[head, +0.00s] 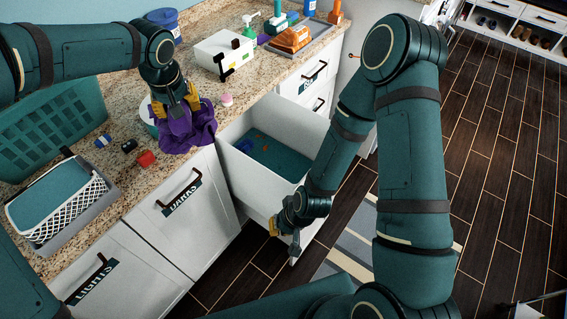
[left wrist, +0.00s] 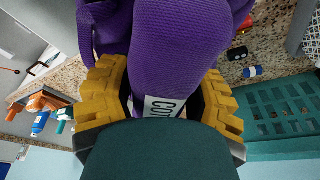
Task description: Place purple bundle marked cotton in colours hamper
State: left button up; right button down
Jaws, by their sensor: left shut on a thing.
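The purple bundle (head: 190,130) is crumpled cloth just above the counter on the left. My left gripper (head: 176,104) is shut on it from above. In the left wrist view, the bundle (left wrist: 175,50) fills the space between the yellow fingers (left wrist: 165,105), and its white tag shows only "CO", the rest hidden. A white pull-out hamper (head: 226,165) with a teal inside stands open right of the bundle; no label on it is readable. My right gripper (head: 291,222) is at this hamper's front edge; its finger opening is unclear.
Closed fronts read "DARKS" (head: 182,198) and "LIGHTS" (head: 90,282). A striped rug (head: 345,245) lies on the floor.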

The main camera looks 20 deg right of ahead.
aim_at(272, 168)
jog(key=i+l+z, duration=0.1)
jog(key=l+z, duration=0.15)
jog(key=i+l+z, duration=0.4)
jog(key=l+z, duration=0.15)
jog(key=l, duration=0.15)
